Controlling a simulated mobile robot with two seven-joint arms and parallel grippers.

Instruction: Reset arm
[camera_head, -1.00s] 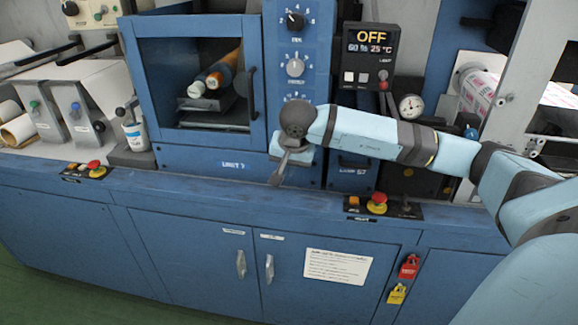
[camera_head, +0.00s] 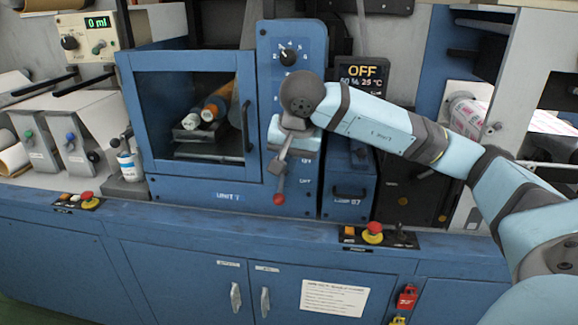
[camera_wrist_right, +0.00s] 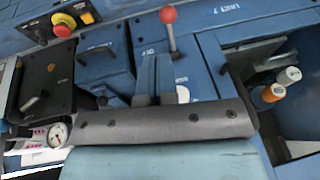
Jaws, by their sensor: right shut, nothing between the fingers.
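My right gripper (camera_head: 282,172) is shut and empty, and it points downward in front of the blue machine front. In the right wrist view its two fingers (camera_wrist_right: 155,58) lie together. A lever with a red ball knob (camera_head: 279,199) shows just below the fingertips in the head view. In the right wrist view the knob (camera_wrist_right: 168,14) stands on a grey shaft just beyond the fingers. I cannot tell whether the fingers touch the lever. My left gripper is not in view.
A blue framed window box (camera_head: 185,190) with rolls inside stands left of my right arm. A display reading OFF (camera_head: 362,71) is behind the arm. Red emergency buttons (camera_head: 373,231) (camera_head: 87,198) sit on the front ledge. Blue cabinet doors (camera_head: 190,275) are below.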

